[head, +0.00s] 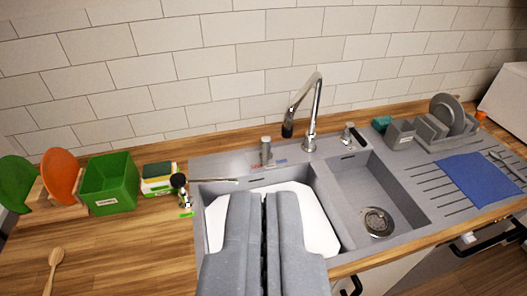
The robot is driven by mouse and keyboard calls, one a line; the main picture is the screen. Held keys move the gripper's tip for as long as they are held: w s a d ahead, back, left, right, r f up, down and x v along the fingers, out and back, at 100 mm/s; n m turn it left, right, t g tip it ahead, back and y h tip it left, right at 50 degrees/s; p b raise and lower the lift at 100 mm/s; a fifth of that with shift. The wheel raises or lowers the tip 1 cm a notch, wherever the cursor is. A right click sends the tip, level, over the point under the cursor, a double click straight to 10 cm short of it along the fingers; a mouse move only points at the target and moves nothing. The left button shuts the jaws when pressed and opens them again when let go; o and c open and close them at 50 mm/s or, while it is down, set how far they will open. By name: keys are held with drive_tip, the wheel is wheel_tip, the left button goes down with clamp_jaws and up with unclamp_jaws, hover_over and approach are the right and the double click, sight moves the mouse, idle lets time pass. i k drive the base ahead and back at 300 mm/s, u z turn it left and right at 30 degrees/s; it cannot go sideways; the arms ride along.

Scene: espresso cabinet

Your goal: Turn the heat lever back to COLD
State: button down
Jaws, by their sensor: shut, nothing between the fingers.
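The likely heat lever (266,148) is a short grey post standing behind the left sink basin, left of the tap. Its base plate (267,163) has a red mark on the left and a blue mark on the right. The way the lever points is too small to tell. My gripper (257,195) is shut and empty, over the left basin. Its tips appear in front of and below the lever in the picture, apart from it.
The chrome tap (311,115) rises right of the lever; a small knob (349,134) stands further right. A black-headed tool (179,183) is at the basin's left edge. A green box (108,182) stands left. A white angular piece (318,230) lies in the left basin.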

sight(266, 141)
drive_tip(key=z, duration=0.2)
drive_tip(key=i, duration=1.1)
drive_tip(key=u, duration=0.35)
